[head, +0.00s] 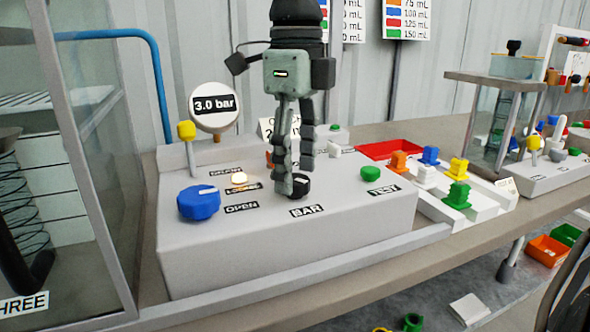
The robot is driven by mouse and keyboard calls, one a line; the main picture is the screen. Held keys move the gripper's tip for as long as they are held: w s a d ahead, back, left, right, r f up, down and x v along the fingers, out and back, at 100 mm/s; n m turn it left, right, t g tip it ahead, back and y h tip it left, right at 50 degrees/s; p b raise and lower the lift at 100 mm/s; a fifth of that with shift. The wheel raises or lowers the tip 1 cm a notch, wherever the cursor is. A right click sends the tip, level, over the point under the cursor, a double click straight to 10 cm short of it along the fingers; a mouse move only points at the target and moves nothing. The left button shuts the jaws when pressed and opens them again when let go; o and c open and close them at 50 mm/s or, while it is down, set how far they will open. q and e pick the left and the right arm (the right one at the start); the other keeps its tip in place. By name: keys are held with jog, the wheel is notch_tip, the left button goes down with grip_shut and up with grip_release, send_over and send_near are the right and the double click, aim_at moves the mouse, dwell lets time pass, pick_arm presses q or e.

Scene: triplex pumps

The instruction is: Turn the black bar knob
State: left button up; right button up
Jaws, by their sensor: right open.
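The black bar knob (298,187) sits on the sloped top of the grey control box (220,262), just behind the BAR label (306,211). My right gripper (294,176) points straight down over the knob, with its fingertips at the knob's height. One finger covers the left part of the knob. I cannot tell whether the fingers touch it. The right gripper is open. A round gauge (213,105) at the back left of the box reads 3.0 bar. My left gripper is not in the picture.
A blue knob (198,202), a lit lamp (239,177) and a yellow-topped lever (187,131) are left of the gripper. A green TEST button (370,173) is to its right. A white rack (470,210) with coloured pieces and a red tray (388,149) stand farther right.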

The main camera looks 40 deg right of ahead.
jog(key=shift+f, duration=0.55)
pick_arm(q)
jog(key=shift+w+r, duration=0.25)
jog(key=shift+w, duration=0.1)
pick_arm(e)
jog(key=shift+c, duration=0.3)
jog(key=c, duration=1.1)
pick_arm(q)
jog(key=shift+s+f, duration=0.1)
